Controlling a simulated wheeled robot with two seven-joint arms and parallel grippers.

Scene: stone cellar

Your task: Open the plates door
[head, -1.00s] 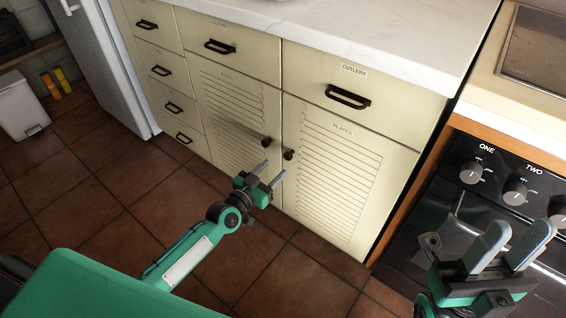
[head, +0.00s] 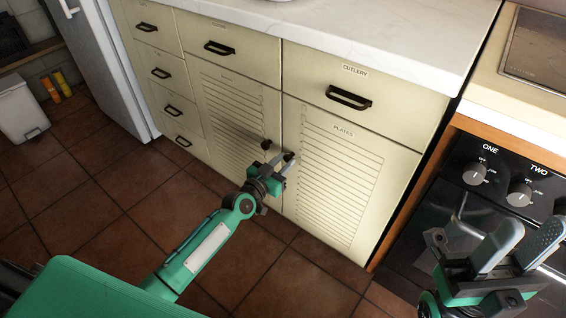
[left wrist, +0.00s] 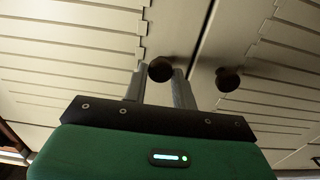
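The plates door (head: 340,185) is a cream louvred cabinet door labelled PLATES, and it is closed. My left gripper (head: 281,163) is at this knob, fingers apart. In the left wrist view, the knob (left wrist: 160,69) appears between the two open fingertips (left wrist: 160,82); I cannot tell whether they touch it. The neighbouring door's knob (head: 266,144) is just to the left, and it also shows in the left wrist view (left wrist: 228,79). My right gripper (head: 532,235) is open and empty before the stove.
The cutlery drawer (head: 390,107) is shut above the door. The neighbouring louvred door (head: 228,110) is closed. A black stove (head: 500,190) stands to the right. A white fridge (head: 105,70) and a bin (head: 22,115) are at left. The tiled floor (head: 290,275) before the door is clear.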

